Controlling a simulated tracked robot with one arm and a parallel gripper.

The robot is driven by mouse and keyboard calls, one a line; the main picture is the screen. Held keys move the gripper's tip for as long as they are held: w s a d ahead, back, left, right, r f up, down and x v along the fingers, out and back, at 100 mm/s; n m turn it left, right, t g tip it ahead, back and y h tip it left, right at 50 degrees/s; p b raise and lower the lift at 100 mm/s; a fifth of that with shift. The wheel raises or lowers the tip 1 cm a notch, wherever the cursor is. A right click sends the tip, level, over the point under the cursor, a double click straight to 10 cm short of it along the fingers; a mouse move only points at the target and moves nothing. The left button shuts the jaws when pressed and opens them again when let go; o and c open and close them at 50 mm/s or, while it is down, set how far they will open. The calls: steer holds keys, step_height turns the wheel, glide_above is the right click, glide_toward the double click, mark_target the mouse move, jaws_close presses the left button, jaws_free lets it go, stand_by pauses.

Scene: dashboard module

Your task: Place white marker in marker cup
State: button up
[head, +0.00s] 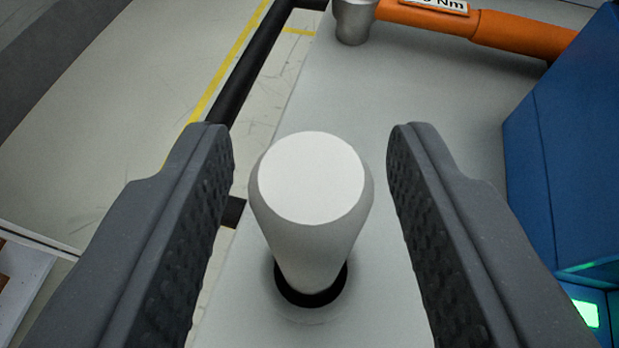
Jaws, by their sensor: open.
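A white marker (312,200) stands upright between the fingers of my gripper (310,172) in the head view. Its flat round top faces the camera, and its lower end meets a dark ring (311,294) on the light grey surface. My gripper is open, with one textured finger on each side of the marker and a gap on both sides. I cannot tell whether the dark ring is part of the marker or of something it stands in. No marker cup can be made out clearly.
An orange-handled tool (520,36) with a metal end (354,20) lies at the top right of the grey surface (440,90). A blue box (565,150) stands at the right, near my right finger. The surface's left edge drops to a floor with yellow lines.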

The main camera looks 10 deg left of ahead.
steer(key=p+v, duration=0.1)
steer(key=v, duration=0.9)
steer(key=shift+s, duration=0.35)
steer(key=shift+r, duration=0.1)
steer(key=w+d+r+y, duration=0.1)
steer(key=w+d+r, duration=0.15)
steer(key=r, duration=0.55)
steer(key=w+d+r+y, duration=0.15)
steer(key=d+r, duration=0.25)
steer(key=r, duration=0.4)
steer(key=w+d+r+y, duration=0.1)
steer(key=w+d+r, duration=0.15)
steer(key=r, duration=0.55)
steer(key=s+d+r+m+t+h, duration=0.1)
steer(key=s+d+r+h, duration=0.2)
steer(key=d+r, duration=0.7)
steer(key=s+d+r+m+t+h, duration=0.1)
steer(key=s+d+r+h, duration=0.2)
steer(key=s+d+r, duration=0.5)
steer(key=d+r, duration=0.3)
steer(key=d, duration=0.6)
steer(key=shift+d+r, duration=0.2)
steer(key=shift+r, duration=0.05)
